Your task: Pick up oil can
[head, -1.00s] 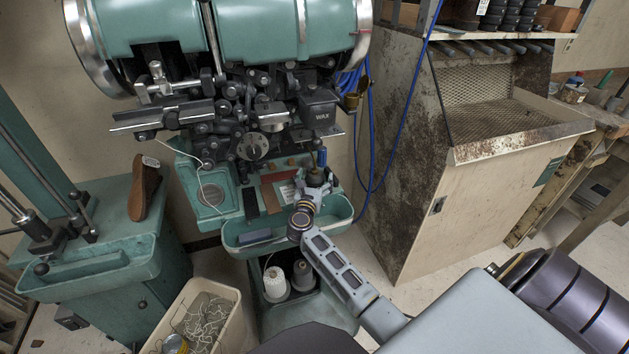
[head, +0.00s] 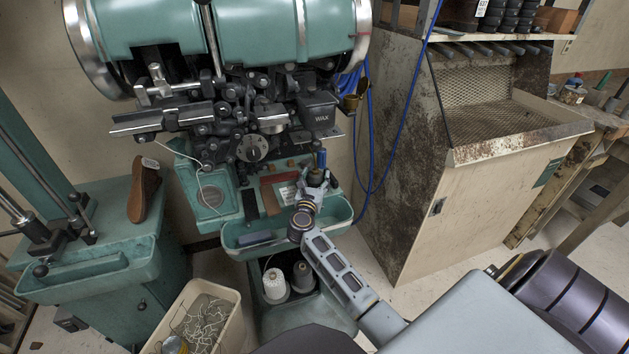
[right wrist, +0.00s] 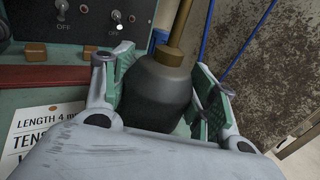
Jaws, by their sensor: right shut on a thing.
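The oil can (right wrist: 158,92) has a dark rounded body and a brass spout (right wrist: 182,30) pointing up. It stands between the green-padded fingers of my right gripper (right wrist: 163,88) in the right wrist view. The right gripper is shut on its body. In the head view my right gripper (head: 317,182) is at the right part of the green machine's front ledge. The can is mostly hidden there by the gripper. I cannot tell whether its base touches the ledge. My left gripper is not in view.
The green stitcher (head: 225,35) overhangs the ledge, with a wax pot (head: 320,117) above my right gripper. A green tray (head: 285,236) is below. A tag (right wrist: 45,135) and switch panel (right wrist: 90,18) are close left. A rusty cabinet (head: 410,150) stands right.

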